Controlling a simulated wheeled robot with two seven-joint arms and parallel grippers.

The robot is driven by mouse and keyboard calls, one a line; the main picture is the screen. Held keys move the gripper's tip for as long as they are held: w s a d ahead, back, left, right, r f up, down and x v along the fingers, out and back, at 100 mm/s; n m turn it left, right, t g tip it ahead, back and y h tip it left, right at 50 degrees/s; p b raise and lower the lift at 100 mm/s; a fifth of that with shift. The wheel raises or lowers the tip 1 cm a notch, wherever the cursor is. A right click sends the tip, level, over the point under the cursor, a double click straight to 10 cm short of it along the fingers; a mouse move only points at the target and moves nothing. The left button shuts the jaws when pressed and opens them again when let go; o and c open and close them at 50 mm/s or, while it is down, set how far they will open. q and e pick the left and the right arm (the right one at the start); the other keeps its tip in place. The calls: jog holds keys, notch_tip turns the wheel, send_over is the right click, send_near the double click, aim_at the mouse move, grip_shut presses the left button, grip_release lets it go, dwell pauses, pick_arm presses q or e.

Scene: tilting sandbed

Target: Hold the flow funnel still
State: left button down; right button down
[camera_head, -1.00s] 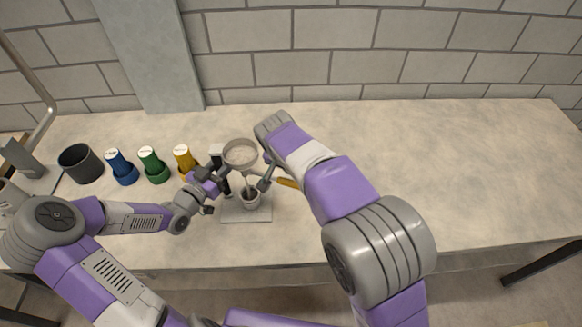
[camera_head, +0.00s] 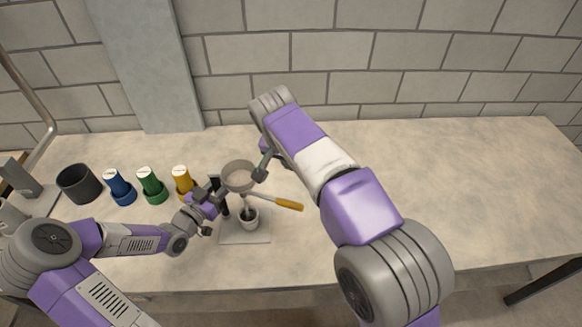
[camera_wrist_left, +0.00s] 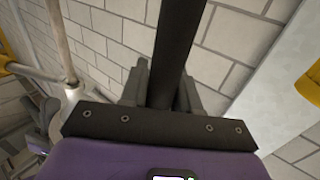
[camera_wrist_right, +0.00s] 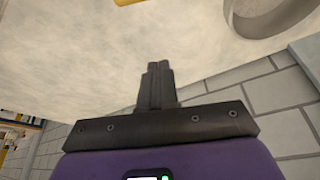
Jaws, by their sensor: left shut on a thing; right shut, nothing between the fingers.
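The cup stands on a pale base plate (camera_head: 245,236). My left gripper (camera_head: 219,196) is beside the funnel, and in the left wrist view its fingers are shut on a black post (camera_wrist_left: 172,65). My right gripper (camera_head: 261,174) is at the funnel's right rim, shut and empty; whether it touches the rim I cannot tell. The right wrist view shows its closed fingers (camera_wrist_right: 157,80) and part of a grey ring, probably the funnel.
A yellow-handled tool (camera_head: 289,205) sits right of the funnel stem. Yellow (camera_head: 182,180), green (camera_head: 151,185) and blue (camera_head: 119,187) bottles and a dark pot (camera_head: 79,184) stand to the left. The table's right side (camera_head: 480,185) is clear.

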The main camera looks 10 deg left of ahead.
jog(key=shift+s+r, duration=0.1)
jog(key=shift+r, duration=0.15)
jog(key=c, duration=1.5)
grip_release()
jog(key=shift+d+f, duration=0.15)
jog(key=shift+f, duration=0.05)
jog(key=shift+c, duration=0.2)
jog(key=o, duration=0.5)
jog(key=d+f+m+g, duration=0.1)
jog(key=d+f, duration=0.1)
jog(key=d+f+m+g+y, duration=0.1)
jog(key=f+m+g, duration=0.1)
jog(key=s+d+f+m+g+y, duration=0.1)
jog(key=d+f+m, duration=0.1)
jog(key=f, duration=0.1)
jog(key=shift+d+g, duration=0.35)
jog(key=shift+g, duration=0.05)
jog(key=shift+o, duration=0.2)
jog(key=m+g+y, duration=0.2)
jog(key=m+y, duration=1.2)
jog(key=m, duration=0.7)
send_near(286, 206)
jog(key=x, duration=1)
jog(key=shift+w+a+f, duration=0.15)
jog(key=shift+w+f, duration=0.1)
jog(key=shift+f, duration=0.15)
jog(key=shift+c, duration=0.4)
